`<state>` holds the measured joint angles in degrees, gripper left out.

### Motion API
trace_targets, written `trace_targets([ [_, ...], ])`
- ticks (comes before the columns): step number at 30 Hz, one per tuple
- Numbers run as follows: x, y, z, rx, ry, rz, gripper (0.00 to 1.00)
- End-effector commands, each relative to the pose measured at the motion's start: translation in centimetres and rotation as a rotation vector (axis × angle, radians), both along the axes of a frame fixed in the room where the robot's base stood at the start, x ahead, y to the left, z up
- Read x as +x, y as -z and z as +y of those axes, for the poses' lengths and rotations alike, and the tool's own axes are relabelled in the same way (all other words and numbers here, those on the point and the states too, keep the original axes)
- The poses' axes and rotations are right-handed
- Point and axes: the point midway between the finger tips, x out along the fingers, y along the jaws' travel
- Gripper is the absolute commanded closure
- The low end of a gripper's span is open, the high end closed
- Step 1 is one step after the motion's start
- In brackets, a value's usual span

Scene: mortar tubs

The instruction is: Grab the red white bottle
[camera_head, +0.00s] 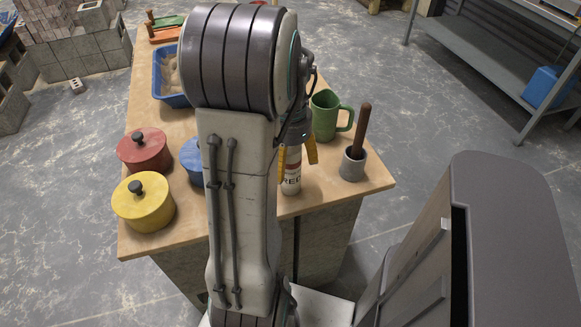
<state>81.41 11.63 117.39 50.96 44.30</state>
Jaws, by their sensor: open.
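The red and white bottle (291,181) stands upright near the front edge of the wooden tabletop. It is white with a red band and dark lettering, and its upper part is hidden by my gripper. My gripper (297,168) hangs over the bottle, with its two yellow fingers open, one on each side of the bottle's upper part in the picture. I cannot tell whether the fingers touch it. My arm covers the middle of the view.
A green mug (325,117) stands behind the bottle, and a grey mortar with a brown pestle (353,165) stands to its right. Red (144,152) and yellow (144,204) lidded pots, a partly hidden blue pot (192,160) and a blue tray (161,76) are to the left.

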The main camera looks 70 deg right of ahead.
Motion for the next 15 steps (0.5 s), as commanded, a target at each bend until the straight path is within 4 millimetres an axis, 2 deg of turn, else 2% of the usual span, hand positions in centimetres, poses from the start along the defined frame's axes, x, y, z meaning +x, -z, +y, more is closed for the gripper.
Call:
trace_targets([
  [6, 0.0, 0.02, 0.0, 0.0, 0.0, 0.0, 0.22],
  [15, 0.0, 0.01, 0.0, 0.0, 0.0, 0.0, 0.49],
])
